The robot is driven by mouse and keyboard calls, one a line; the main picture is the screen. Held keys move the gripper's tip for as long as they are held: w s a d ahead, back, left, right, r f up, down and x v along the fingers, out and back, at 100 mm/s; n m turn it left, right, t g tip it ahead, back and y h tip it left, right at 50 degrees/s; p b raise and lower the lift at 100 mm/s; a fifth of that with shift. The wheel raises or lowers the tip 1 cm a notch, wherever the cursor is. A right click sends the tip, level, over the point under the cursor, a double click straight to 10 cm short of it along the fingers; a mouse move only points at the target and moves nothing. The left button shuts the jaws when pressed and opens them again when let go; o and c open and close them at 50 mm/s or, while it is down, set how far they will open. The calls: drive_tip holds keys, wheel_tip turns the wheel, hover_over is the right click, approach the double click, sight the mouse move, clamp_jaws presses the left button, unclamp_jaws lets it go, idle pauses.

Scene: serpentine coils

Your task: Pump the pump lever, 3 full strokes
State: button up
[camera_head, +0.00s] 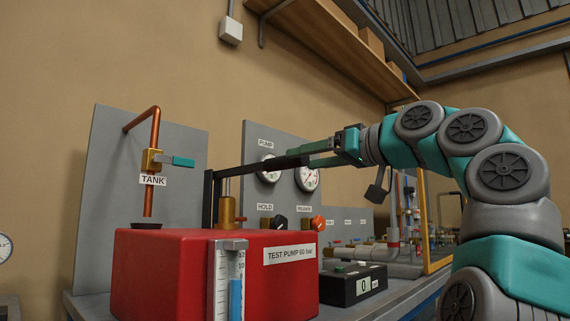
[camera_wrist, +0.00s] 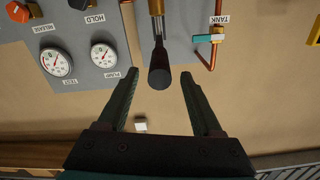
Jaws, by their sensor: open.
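The pump lever (camera_head: 240,168) is a dark bar, roughly level, rising slightly to the right from its upright post above the red test pump box (camera_head: 160,270). Its thick black grip (camera_wrist: 159,72) points toward the wrist camera. My gripper (camera_head: 303,156) is at the lever's free end, with its green fingers open. In the wrist view my gripper (camera_wrist: 160,78) has one finger on each side of the grip, with a visible gap on both sides. The brass pump cylinder (camera_head: 227,210) stands below the lever, partly hidden by the box.
A grey panel behind carries the PUMP gauge (camera_head: 269,170), a second gauge (camera_head: 307,178), a black HOLD knob (camera_head: 280,222) and an orange RELEASE knob (camera_head: 318,223). A copper tank pipe (camera_head: 154,130) stands left. A black counter box (camera_head: 350,285) reads 0.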

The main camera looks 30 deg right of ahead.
sight(287, 162)
drive_tip(key=x, duration=0.6)
drive_tip(key=shift+d, duration=0.1)
clamp_jaws()
idle(0.3)
idle(0.9)
